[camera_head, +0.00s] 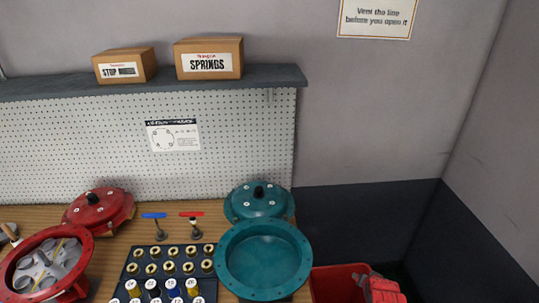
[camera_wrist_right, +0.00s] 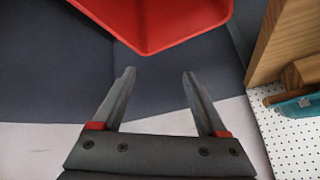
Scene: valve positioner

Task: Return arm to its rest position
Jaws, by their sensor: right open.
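My right gripper (camera_wrist_right: 158,74) is open and empty in the right wrist view, with clear space between its two grey fingers. The red bin (camera_wrist_right: 155,22) shows beyond the fingertips, apart from them. In the head view a red shape (camera_head: 383,289) stands at the bottom edge beside the red bin (camera_head: 335,284); I cannot tell whether it is part of my right arm. My left gripper is not in view.
The wooden bench (camera_head: 195,236) holds a teal housing (camera_head: 262,262), a teal cover (camera_head: 259,201), a red housing (camera_head: 45,266), a red cover (camera_head: 98,210) and a black tray of brass parts (camera_head: 172,268). A shelf (camera_head: 150,84) hangs above.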

